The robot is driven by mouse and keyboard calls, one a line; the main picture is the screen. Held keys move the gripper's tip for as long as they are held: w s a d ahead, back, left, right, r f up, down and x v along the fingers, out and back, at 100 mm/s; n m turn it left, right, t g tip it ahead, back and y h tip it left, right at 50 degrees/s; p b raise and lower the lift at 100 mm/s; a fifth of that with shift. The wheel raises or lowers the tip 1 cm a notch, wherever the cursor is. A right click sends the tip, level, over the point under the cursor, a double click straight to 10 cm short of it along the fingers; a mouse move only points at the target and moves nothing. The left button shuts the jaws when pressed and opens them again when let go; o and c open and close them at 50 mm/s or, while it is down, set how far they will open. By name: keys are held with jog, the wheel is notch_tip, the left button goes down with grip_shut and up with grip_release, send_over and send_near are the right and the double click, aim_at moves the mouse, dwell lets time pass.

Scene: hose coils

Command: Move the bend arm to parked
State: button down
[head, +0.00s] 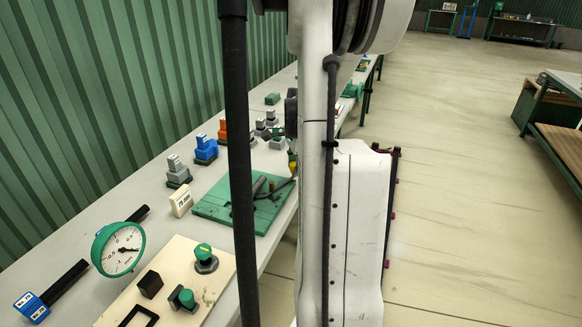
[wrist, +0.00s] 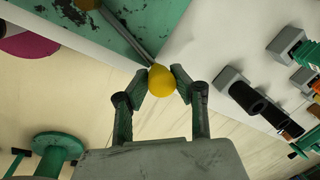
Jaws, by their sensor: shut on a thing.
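The bend arm is a thin grey rod (wrist: 128,38) with a yellow ball knob (wrist: 161,80) at its end, running over a green plate (wrist: 135,14) in the wrist view. My gripper (wrist: 160,83) is shut on the yellow knob, one finger on each side. In the head view the green plate (head: 212,206) lies on the long bench, with dark parts on it. A small yellow spot, likely the knob, shows at its right edge beside my arm. My arm hides much of the gripper there. No parked mark can be made out.
A pressure gauge (head: 118,249), a small white sign (head: 181,200) and a beige panel with green knobs (head: 204,258) stand nearer on the bench (head: 75,250). Blue, grey and orange blocks stand behind the plate. The floor (head: 465,170) to the right is open.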

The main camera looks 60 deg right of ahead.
jog(key=c, duration=1.4)
grip_release()
jog(key=shift+r, duration=0.1)
jog(key=r, duration=0.4)
jog(key=s+a+r, duration=0.1)
jog(key=r, duration=0.6)
jog(key=shift+s+a+r, duration=0.2)
jog(key=shift+s+r, duration=0.15)
jog(key=shift+r, duration=0.05)
